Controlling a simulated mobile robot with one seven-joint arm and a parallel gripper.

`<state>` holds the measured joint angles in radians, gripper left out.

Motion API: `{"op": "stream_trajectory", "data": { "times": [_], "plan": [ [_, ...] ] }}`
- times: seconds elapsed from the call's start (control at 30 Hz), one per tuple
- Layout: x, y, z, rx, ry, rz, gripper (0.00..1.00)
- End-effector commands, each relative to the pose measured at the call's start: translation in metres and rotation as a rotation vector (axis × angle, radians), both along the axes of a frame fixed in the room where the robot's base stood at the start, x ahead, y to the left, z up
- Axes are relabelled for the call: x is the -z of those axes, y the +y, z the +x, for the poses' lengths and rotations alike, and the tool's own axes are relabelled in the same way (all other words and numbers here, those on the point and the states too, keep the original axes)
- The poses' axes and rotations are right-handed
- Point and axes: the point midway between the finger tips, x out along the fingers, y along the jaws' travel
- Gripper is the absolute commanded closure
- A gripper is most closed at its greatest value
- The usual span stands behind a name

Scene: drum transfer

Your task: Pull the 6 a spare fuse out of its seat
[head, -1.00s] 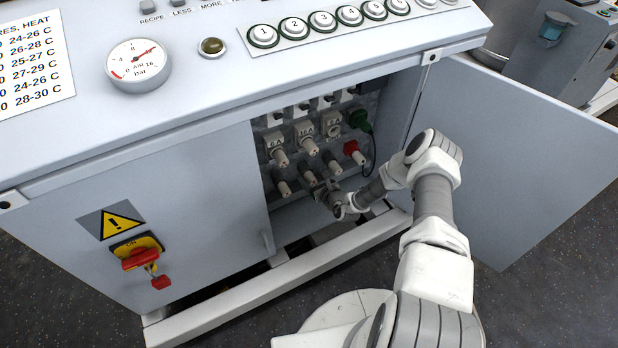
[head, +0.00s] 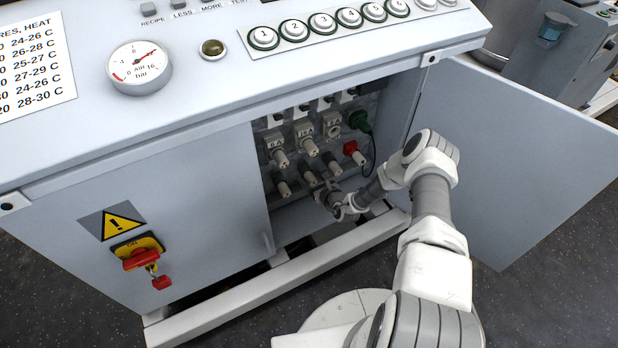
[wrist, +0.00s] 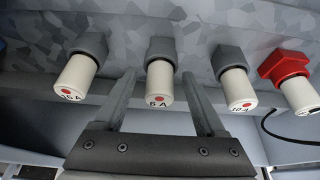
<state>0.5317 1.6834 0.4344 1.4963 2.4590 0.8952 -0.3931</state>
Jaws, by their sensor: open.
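The 6 A spare fuse (wrist: 159,84) is a pale cylinder with a red dot and "6 A" on its end, in a dark grey seat (wrist: 160,48) in the middle of the wrist view. My gripper (wrist: 157,76) is open, with one finger on each side of this fuse and gaps showing on both sides. In the head view the fuse (head: 309,177) is in the lower row, second from the left, with my gripper (head: 319,190) right at it and partly covering it.
A 16 A fuse (wrist: 75,77) sits left of it and a 10 A fuse (wrist: 238,90) right, each near a finger. Farther right is a fuse in a red seat (wrist: 291,67). An upper fuse row (head: 307,143) is above. The cabinet door (head: 510,160) stands open at right.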

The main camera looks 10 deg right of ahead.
Motion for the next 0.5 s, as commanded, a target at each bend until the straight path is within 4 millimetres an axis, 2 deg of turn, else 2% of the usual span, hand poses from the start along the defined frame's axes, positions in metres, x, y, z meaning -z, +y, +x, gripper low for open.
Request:
{"op": "stream_trajectory", "data": {
  "times": [0.07,0.4,0.47,0.5],
  "plan": [
    [0.0002,-0.0001,0.0,0.0,0.0,0.0,0.29],
    [0.0002,-0.0003,0.0,0.0,0.0,0.0,0.91],
    [0.0002,-0.0003,0.0,0.0,0.0,0.0,1.0],
    [0.0001,-0.0003,0.0001,0.001,0.0,0.0,1.0]
  ]
}}
